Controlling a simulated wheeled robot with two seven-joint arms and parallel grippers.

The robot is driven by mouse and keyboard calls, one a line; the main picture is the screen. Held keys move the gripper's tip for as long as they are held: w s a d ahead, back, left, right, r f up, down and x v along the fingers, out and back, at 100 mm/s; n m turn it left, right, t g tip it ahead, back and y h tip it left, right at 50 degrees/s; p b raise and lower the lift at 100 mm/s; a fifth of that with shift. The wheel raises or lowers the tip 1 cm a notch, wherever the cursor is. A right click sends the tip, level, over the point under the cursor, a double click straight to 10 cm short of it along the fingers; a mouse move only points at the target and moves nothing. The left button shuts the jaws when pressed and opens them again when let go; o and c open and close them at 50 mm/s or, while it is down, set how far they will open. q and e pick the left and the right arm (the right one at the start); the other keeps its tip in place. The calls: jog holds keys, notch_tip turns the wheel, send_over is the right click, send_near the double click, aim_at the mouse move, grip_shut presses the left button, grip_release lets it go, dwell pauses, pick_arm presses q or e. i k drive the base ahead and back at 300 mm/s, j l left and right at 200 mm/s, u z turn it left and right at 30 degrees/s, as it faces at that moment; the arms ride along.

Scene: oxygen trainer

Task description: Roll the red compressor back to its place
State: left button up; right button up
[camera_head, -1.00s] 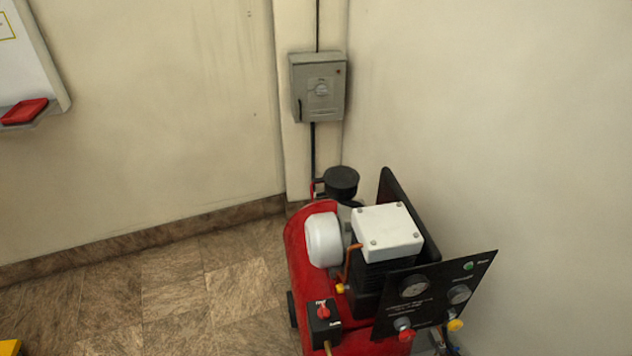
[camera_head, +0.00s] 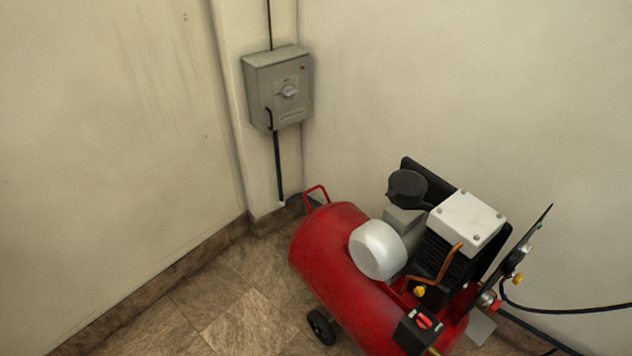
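The red compressor (camera_head: 335,262) stands on the tiled floor at the lower right, near the corner of the room. Its tank lies lengthwise, with a red handle (camera_head: 316,196) at the far end and a small black wheel (camera_head: 321,327) on the floor at its left side. A white-topped pump block (camera_head: 466,221), a silver motor cover (camera_head: 377,250) and a black round filter (camera_head: 407,187) sit on top. A black gauge panel (camera_head: 525,246) shows nearly edge-on. The compressor's near end is cut off by the bottom edge. Neither of my grippers shows.
A grey switch box (camera_head: 277,88) hangs on the corner pillar, with a dark conduit (camera_head: 278,165) running down from it. Walls stand behind and to the right. A black hose (camera_head: 570,310) runs off right from the panel. Bare floor (camera_head: 235,320) lies left of the compressor.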

aim_at(365, 271)
jog(key=i+j+z, duration=0.25)
jog(key=j, duration=0.4)
jog(key=i+j+z, duration=0.1)
jog(key=i+j, duration=0.15)
jog(key=i+j+z, duration=0.1)
jog(key=j, duration=0.35)
jog(key=i, duration=0.05)
